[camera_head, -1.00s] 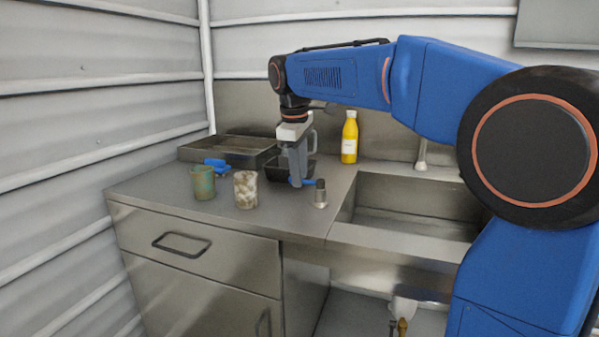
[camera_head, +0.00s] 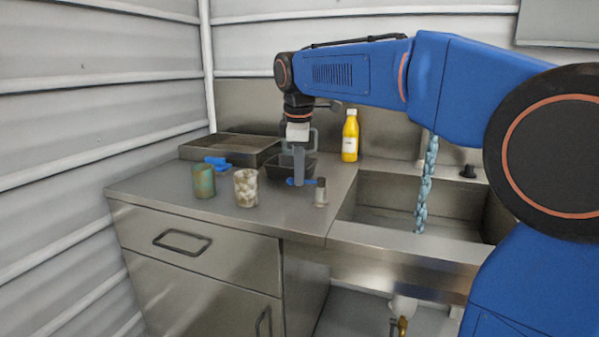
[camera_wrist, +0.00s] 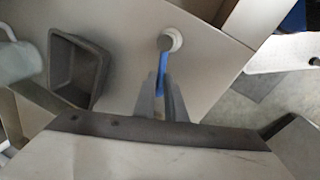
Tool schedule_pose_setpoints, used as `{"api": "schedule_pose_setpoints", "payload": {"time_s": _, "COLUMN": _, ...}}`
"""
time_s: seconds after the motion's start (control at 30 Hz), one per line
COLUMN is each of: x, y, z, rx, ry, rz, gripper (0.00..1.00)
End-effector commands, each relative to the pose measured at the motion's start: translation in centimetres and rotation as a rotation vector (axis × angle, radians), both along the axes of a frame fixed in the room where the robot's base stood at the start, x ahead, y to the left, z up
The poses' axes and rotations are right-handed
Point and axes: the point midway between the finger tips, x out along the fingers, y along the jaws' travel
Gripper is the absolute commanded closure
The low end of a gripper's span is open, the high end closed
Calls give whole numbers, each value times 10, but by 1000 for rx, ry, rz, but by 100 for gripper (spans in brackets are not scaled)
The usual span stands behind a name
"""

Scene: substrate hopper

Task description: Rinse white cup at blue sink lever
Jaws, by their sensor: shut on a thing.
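A white cup with brown mottling (camera_head: 246,188) stands upright on the counter, left of my gripper in the head view. The blue sink lever (camera_head: 305,182) sticks out from a short grey post (camera_head: 320,193) near the sink's left edge. My gripper (camera_head: 299,183) is shut on the blue lever; its fingers also meet around the lever in the wrist view (camera_wrist: 162,100). A pale blue, twisted water stream (camera_head: 426,185) falls into the sink (camera_head: 375,240). My arm hides the stream's top. The cup stands apart from the water and from my gripper.
A green cup (camera_head: 203,181) stands left of the white cup, with a blue object (camera_head: 215,163) behind it. A shallow metal tray (camera_head: 230,148), a dark bin (camera_head: 278,166) and a yellow bottle (camera_head: 350,137) stand at the back. The front counter is clear.

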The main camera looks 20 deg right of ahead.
Motion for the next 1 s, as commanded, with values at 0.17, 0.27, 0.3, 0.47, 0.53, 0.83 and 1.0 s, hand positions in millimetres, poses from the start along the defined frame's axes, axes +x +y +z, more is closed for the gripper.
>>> {"api": "schedule_pose_setpoints", "payload": {"time_s": 0.17, "x": 0, "y": 0, "z": 0, "rx": 0, "ry": 0, "rz": -1, "gripper": 100}}
{"api": "schedule_pose_setpoints", "payload": {"time_s": 0.27, "x": 0, "y": 0, "z": 0, "rx": 0, "ry": -1, "rz": -1, "gripper": 70}}
{"api": "schedule_pose_setpoints", "payload": {"time_s": 0.3, "x": 0, "y": 0, "z": 0, "rx": 0, "ry": 0, "rz": -1, "gripper": 70}}
{"api": "schedule_pose_setpoints", "payload": {"time_s": 0.47, "x": 0, "y": 0, "z": 0, "rx": 0, "ry": 0, "rz": -2, "gripper": 70}}
{"api": "schedule_pose_setpoints", "payload": {"time_s": 0.53, "x": 0, "y": 0, "z": 0, "rx": 0, "ry": 0, "rz": -2, "gripper": 70}}
{"api": "schedule_pose_setpoints", "payload": {"time_s": 0.83, "x": -5, "y": 2, "z": 29, "rx": 0, "ry": -3, "rz": -2, "gripper": 70}}
{"api": "schedule_pose_setpoints", "payload": {"time_s": 1.0, "x": -11, "y": 4, "z": 62, "rx": 0, "ry": -3, "rz": -2, "gripper": 70}}
